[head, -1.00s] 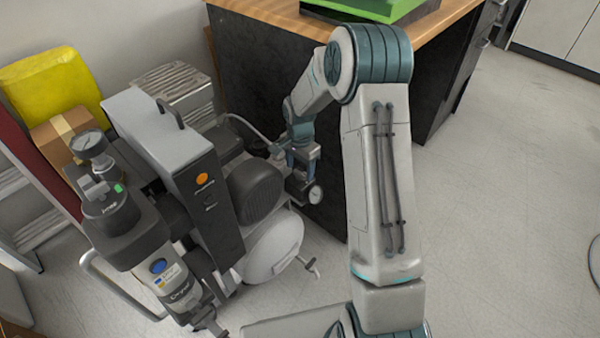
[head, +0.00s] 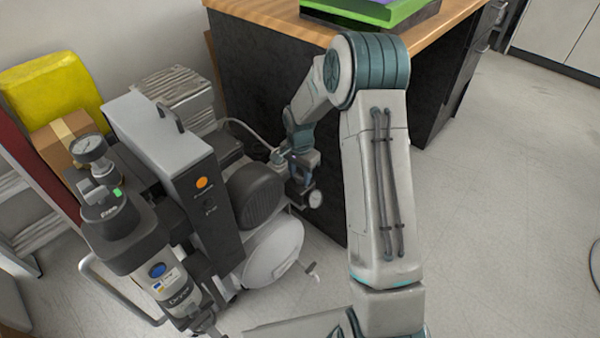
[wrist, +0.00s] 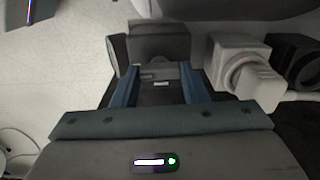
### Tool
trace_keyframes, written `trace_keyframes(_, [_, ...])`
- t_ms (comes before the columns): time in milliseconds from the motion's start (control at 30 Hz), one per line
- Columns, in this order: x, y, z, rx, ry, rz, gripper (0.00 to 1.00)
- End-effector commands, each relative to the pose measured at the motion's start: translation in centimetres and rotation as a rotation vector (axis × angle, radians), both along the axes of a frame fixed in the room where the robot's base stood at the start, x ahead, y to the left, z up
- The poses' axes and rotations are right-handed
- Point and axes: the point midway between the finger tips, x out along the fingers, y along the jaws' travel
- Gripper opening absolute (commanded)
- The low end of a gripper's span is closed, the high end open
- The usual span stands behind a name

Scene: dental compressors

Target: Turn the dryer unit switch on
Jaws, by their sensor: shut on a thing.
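The compressor assembly stands at left in the head view, with a tall grey and black cabinet (head: 212,205) bearing an orange round control (head: 202,182). My gripper (head: 296,181) is at the assembly's right side, by a small round gauge (head: 315,199). In the wrist view, the two blue fingers of my gripper (wrist: 158,88) are shut on a dark block-shaped part (wrist: 160,44). I cannot tell whether this part is the dryer switch; the contact is partly hidden.
A wooden-topped black bench (head: 275,90) stands close behind my arm. A yellow bag (head: 50,90) and cardboard box (head: 62,136) are at far left. A pale fitting (wrist: 245,78) sits right of the fingers. The floor at right is mostly clear.

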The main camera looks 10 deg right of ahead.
Motion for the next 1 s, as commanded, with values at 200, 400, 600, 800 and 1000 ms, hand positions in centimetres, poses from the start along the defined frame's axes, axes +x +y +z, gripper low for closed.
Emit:
trace_keyframes(200, [0.01, 0.05, 0.22, 0.000, 0.000, 0.122, 0.17])
trace_keyframes(400, [0.00, 0.03, 0.30, -0.001, 0.001, 0.296, 0.17])
trace_keyframes(600, [0.00, 0.02, 0.26, -0.001, 0.001, 0.487, 0.17])
trace_keyframes(800, [0.02, 0.01, 0.26, 0.000, 0.000, 0.678, 0.17])
trace_keyframes(1000, [0.01, 0.02, 0.26, 0.002, 0.000, 0.866, 0.17])
